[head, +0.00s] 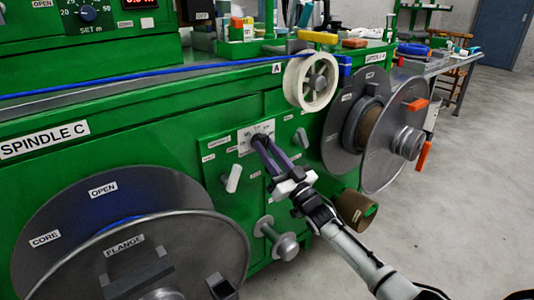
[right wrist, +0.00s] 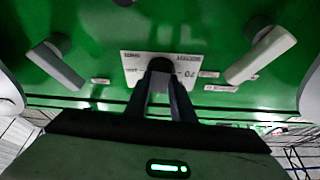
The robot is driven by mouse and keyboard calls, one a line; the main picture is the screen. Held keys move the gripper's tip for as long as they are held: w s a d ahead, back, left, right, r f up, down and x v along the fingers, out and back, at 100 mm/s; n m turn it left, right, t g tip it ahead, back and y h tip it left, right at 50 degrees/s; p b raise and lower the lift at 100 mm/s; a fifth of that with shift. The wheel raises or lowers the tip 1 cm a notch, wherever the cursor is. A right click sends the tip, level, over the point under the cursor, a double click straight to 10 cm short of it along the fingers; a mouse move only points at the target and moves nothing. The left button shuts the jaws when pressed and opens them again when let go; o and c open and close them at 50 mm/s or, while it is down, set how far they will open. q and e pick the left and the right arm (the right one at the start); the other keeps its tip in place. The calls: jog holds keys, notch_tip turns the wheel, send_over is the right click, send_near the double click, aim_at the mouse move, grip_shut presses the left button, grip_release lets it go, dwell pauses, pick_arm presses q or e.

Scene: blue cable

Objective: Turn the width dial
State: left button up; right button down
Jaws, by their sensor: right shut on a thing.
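The width dial has a white scale plate (head: 243,147) on the green machine's front panel. In the right wrist view the plate (right wrist: 133,62) shows a number 70 and small print. The dark dial knob (right wrist: 160,65) stands out from its middle. My right gripper (head: 262,143) reaches up to the dial from the lower right. Its two fingers (right wrist: 161,88) are shut on the knob, one on each side. In the head view the fingers hide most of the knob. My left gripper is in neither view.
A large spool (head: 95,225) stands at lower left and another reel (head: 385,135) at right. A blue cable (head: 150,74) runs along the machine top. The floor at right is clear.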

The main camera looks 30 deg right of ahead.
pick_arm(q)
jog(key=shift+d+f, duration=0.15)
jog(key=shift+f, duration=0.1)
pick_arm(e)
jog(key=shift+f+n+y, duration=0.1)
jog(key=shift+n+y, duration=0.5)
jog(key=shift+n, duration=0.3)
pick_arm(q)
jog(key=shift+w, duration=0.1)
pick_arm(e)
jog(key=c, duration=1.5)
grip_release()
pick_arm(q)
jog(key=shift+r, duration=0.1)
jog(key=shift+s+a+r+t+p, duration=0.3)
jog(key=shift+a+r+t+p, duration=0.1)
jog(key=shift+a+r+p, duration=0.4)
pick_arm(e)
jog(key=v, duration=1)
jog(key=shift+s, duration=0.15)
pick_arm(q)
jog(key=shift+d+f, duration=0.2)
